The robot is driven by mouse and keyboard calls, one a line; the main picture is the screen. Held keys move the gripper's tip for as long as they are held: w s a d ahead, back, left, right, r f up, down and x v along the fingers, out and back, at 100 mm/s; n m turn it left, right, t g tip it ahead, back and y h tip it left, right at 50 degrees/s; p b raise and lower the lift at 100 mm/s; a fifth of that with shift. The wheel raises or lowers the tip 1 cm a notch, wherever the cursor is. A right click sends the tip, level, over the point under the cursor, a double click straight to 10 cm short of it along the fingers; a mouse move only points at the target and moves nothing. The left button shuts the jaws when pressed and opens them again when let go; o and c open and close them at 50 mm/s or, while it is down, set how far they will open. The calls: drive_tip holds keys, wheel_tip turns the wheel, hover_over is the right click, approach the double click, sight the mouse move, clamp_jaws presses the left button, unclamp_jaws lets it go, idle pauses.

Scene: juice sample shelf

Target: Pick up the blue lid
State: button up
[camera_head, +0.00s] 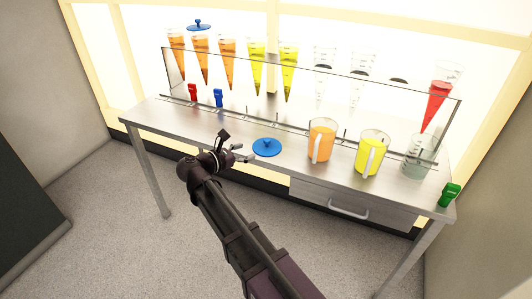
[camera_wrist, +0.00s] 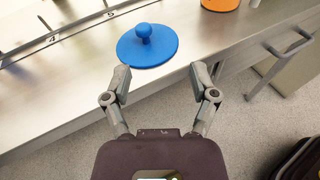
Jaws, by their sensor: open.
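A blue lid (camera_head: 267,148), a flat disc with a round knob on top, lies on the metal table (camera_head: 180,116) near its front edge. It also shows in the wrist view (camera_wrist: 147,46), just ahead of the fingertips. My gripper (camera_head: 241,152) is to the left of the lid in the head view. In the wrist view my gripper (camera_wrist: 158,74) is open and empty, its fingers spread, with the lid beyond the tips. A second blue lid (camera_head: 199,26) sits on top of an orange cone-shaped vessel at the back left.
An orange pitcher (camera_head: 321,139) and a yellow pitcher (camera_head: 370,153) stand right of the lid, with a clear pitcher (camera_head: 417,156) farther right. A glass panel (camera_head: 300,98) runs behind, holding several cone vessels. Small red (camera_head: 193,93), blue (camera_head: 218,97) and green (camera_head: 449,195) items are around. Table left is clear.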

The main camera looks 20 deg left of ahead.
sight(265, 141)
drive_tip(key=shift+s+a+n+t, duration=0.2)
drive_tip(key=shift+a+n+t, duration=0.3)
drive_tip(key=shift+a, duration=0.7)
drive_tip(key=shift+b, duration=0.3)
drive_tip(key=shift+b+x, duration=0.6)
drive_tip(key=shift+x, duration=3.65)
drive_tip(key=shift+a+f, duration=0.1)
drive_tip(key=shift+f, duration=0.05)
drive_tip(key=shift+f+b+x, duration=0.15)
drive_tip(key=shift+b+x, duration=0.15)
drive_tip(key=shift+x, duration=0.6)
drive_tip(key=shift+f+b+x, duration=0.2)
drive_tip(key=shift+b+x, duration=0.05)
drive_tip(key=shift+x, duration=0.7)
drive_tip(key=shift+w+d+f, duration=0.1)
drive_tip(key=shift+w+d, duration=0.2)
drive_tip(key=shift+w, duration=0.3)
